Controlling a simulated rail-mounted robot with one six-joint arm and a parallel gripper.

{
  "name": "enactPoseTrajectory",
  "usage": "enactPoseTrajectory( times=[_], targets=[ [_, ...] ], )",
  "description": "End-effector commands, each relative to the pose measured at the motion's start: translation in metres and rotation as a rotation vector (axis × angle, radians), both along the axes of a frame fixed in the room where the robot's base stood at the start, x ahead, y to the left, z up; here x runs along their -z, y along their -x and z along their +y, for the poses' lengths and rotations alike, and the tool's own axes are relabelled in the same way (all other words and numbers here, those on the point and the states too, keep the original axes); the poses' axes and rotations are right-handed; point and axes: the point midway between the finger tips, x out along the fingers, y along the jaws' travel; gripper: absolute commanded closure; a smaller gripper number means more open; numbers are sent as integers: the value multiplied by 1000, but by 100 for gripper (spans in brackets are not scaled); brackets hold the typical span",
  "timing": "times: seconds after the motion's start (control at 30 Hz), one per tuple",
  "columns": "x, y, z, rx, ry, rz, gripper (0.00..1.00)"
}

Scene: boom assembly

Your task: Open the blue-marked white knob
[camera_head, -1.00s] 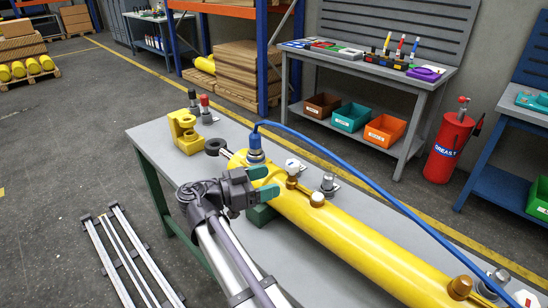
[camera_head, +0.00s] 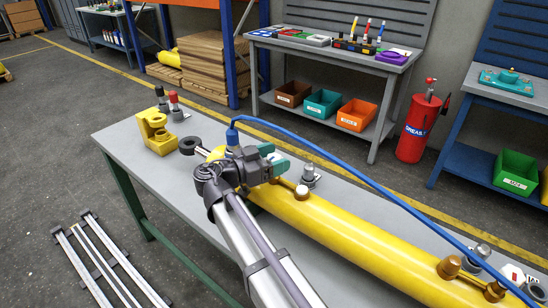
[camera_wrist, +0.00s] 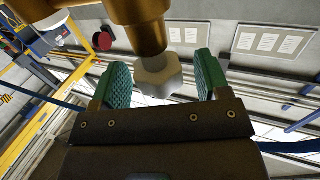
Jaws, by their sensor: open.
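A white lobed knob (camera_wrist: 157,77) sits below a brass fitting (camera_wrist: 148,28) and between the jaws, with a visible gap on both sides. No blue mark shows on this side of it. Another white knob (camera_head: 513,272) with a reddish mark stands at the far right of the cylinder.
A blue hose (camera_head: 345,170) arches from a blue coupling (camera_head: 232,136) beside my gripper across to the right. A yellow clevis (camera_head: 155,132) is at the table's left end. The grey tabletop (camera_head: 190,190) is bare in front.

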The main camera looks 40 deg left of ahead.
Motion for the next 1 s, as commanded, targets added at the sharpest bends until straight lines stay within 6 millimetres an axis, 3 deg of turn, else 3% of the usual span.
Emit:
enactPoseTrajectory(
  times=[0.23, 0.73, 1.0],
  targets=[
    [0, -1, 0, 0, 0, 0, 33],
    [0, -1, 0, -1, 0, 0, 79],
    [0, 0, -1, -27, 0, 0, 79]
  ],
)
